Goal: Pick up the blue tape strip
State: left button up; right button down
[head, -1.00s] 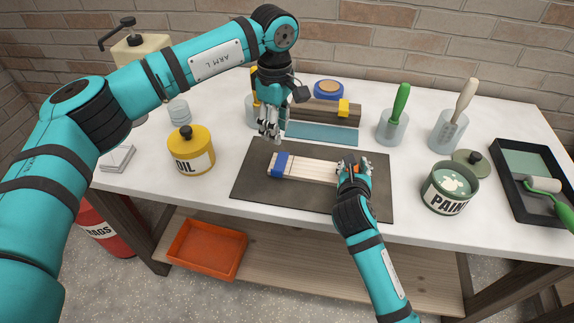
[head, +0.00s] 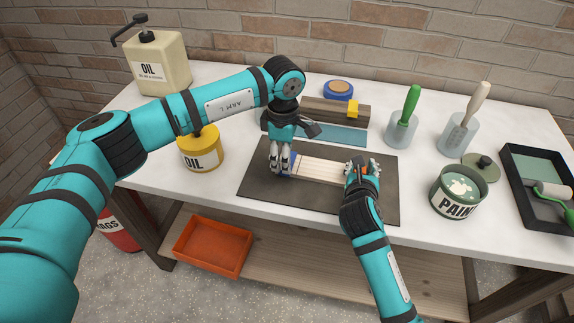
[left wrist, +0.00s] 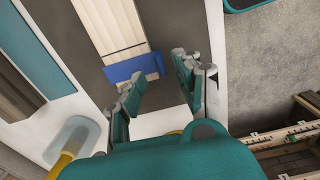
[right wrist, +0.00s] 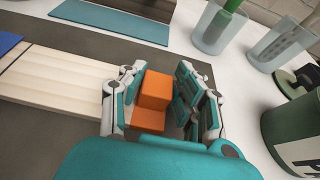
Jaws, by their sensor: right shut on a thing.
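The blue tape strip (left wrist: 135,68) lies across the left end of a pale wooden board (head: 322,170). The board lies on a dark mat (head: 262,183). My left gripper (head: 280,168) is open over that end and mostly hides the strip in the head view. In the left wrist view its fingers (left wrist: 157,76) are apart, with the strip just beyond the tips and nothing between them. My right gripper (head: 362,166) is at the board's right end, shut on an orange block (right wrist: 153,100) seen between its fingers.
Behind the mat are a blue-green strip (head: 335,135), a dark wooden block (head: 325,110) and a tape roll (head: 340,89). A yellow oil tin (head: 201,150) stands left. A paint can (head: 458,192), cups with tools (head: 401,132) and a tray (head: 508,180) stand right.

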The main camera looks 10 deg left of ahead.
pick_arm(q)
notch_tip(320, 180, down, 4)
jog(key=shift+r, duration=0.2)
grip_shut()
jog(key=shift+r, duration=0.1)
notch_tip(320, 180, up, 15)
dwell(1.5)
